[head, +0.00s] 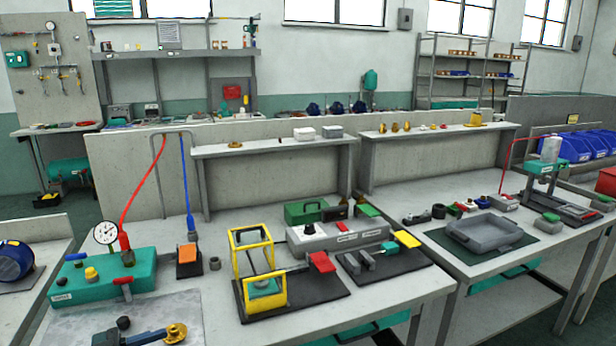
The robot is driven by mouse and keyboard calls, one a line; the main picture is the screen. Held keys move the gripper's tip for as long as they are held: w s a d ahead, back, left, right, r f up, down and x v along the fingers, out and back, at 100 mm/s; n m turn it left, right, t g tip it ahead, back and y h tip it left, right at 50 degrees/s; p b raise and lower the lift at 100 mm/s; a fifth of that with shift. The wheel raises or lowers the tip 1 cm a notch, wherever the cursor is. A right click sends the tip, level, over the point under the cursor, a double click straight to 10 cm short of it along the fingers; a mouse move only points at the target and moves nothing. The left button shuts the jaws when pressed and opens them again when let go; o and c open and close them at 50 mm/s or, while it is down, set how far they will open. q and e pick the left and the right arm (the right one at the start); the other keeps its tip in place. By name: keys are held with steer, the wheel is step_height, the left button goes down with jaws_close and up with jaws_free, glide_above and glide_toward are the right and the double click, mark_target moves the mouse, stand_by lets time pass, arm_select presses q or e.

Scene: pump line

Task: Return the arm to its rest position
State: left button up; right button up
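Neither of my grippers shows in the head view, and no part of either arm can be made out. The task names only the arm, so no object of the task can be pointed out. The workbench (215,297) in front of me stands free of any gripper or arm.
On the bench are a teal gauge block (100,280), a yellow guard frame (258,275) on a black plate, a grey control box (335,237) and a blue-and-brass part (150,336). On the right bench are a grey tray (484,232) and a press (545,175). Hoses hang behind.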

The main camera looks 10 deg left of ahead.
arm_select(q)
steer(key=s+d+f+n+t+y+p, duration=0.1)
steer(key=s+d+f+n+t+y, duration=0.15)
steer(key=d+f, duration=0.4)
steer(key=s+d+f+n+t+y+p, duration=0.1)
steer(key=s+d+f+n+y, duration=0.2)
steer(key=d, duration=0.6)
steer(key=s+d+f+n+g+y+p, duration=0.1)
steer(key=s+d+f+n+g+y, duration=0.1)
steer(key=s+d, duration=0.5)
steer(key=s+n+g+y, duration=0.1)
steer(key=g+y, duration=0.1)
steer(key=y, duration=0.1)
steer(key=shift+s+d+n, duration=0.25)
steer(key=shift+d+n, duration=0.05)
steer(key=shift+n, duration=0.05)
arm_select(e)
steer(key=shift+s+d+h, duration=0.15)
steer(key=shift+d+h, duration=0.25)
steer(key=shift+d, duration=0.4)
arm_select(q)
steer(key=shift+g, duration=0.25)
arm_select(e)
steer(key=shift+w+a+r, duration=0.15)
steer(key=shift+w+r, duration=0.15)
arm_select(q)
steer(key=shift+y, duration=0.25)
